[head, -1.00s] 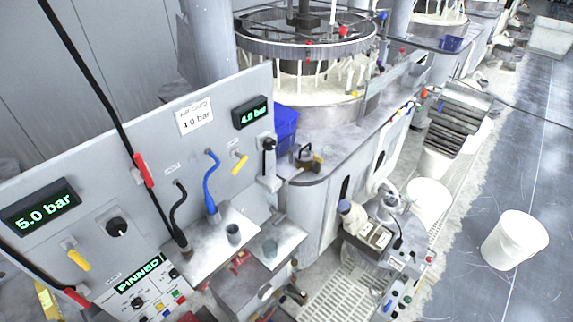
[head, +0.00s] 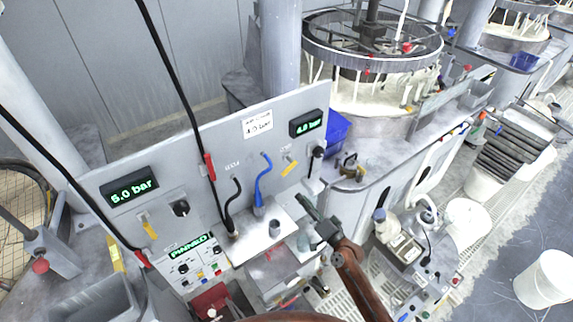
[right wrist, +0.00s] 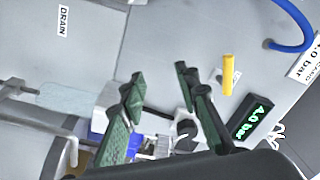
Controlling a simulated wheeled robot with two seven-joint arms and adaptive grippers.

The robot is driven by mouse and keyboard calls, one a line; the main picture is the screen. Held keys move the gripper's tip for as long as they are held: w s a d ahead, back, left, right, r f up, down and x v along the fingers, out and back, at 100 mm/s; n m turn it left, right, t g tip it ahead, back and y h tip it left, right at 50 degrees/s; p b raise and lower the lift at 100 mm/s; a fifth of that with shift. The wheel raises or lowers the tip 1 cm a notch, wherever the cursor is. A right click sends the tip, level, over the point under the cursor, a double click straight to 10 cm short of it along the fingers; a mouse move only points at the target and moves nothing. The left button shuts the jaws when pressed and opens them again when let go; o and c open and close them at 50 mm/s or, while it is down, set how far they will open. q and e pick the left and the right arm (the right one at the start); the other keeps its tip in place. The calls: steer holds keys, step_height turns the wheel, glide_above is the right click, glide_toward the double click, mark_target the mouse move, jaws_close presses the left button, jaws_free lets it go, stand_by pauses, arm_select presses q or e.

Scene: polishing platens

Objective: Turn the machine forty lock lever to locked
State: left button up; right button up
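The grey control panel (head: 90,190) has a black-knobbed lever (head: 318,152) at its right end, beside the right pressure display (head: 306,123). A yellow lever (head: 290,169) sits left of it; another yellow lever (head: 149,228) is lower left. No readable label shows which is machine forty's lock lever. My right gripper (head: 316,214) is in front of the panel's right end, below the black knob. In the right wrist view my right gripper (right wrist: 160,85) has its dark green fingers apart, nothing between them. The yellow lever (right wrist: 228,74) and a dark round knob (right wrist: 186,130) lie beyond. My left gripper is out of view.
A blue hose (head: 262,180) and black cables run down the panel front. A blue bin (head: 337,130) stands behind the panel's right end. White buckets (head: 545,278) stand right.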

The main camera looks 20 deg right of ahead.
steer(key=t+y, duration=0.1)
steer(key=y, duration=0.1)
glide_toward(287, 171)
steer(key=w, duration=0.3)
steer(key=p+x, duration=0.1)
steer(key=x, duration=0.2)
steer(key=p+x, duration=0.1)
steer(key=x, duration=0.3)
steer(key=shift+s+a+p, duration=0.15)
steer(key=shift+a+p, duration=0.2)
steer(key=shift+a, duration=0.1)
steer(key=shift+w+a, duration=0.15)
steer(key=shift+w, duration=0.2)
jaws_close()
